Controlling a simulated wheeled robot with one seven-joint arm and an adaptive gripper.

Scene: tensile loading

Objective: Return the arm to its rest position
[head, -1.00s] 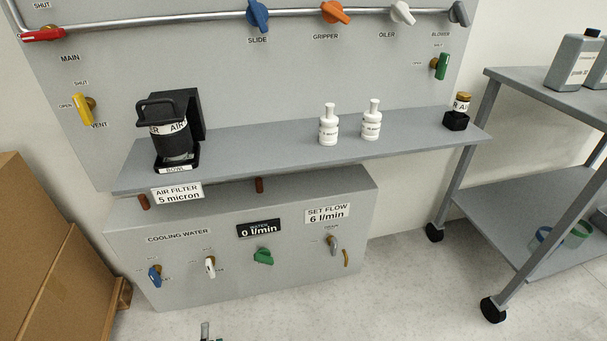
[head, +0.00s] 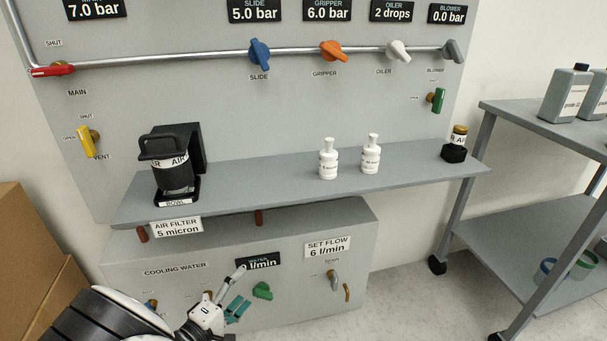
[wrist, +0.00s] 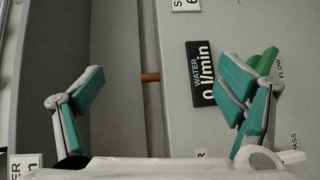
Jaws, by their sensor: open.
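My gripper (head: 238,290) is at the lower middle of the head view, in front of the cooling water box (head: 345,220). In the wrist view my gripper (wrist: 160,100) has its two teal-padded fingers spread wide, with nothing between them. Behind the fingers the wrist view shows the "WATER 0 l/min" display (wrist: 202,75) and part of a green valve handle (wrist: 264,62). In the head view the same green handle (head: 262,291) is just right of the fingers; I cannot tell whether they touch. My forearm covers the lower left of the head view.
The grey shelf (head: 260,185) above the box holds the black air filter (head: 173,165), two white bottles (head: 328,160) and a small brown-capped jar (head: 459,139). Cardboard boxes (head: 30,270) stand left. A grey wheeled cart (head: 500,225) stands right. Floor between box and cart is clear.

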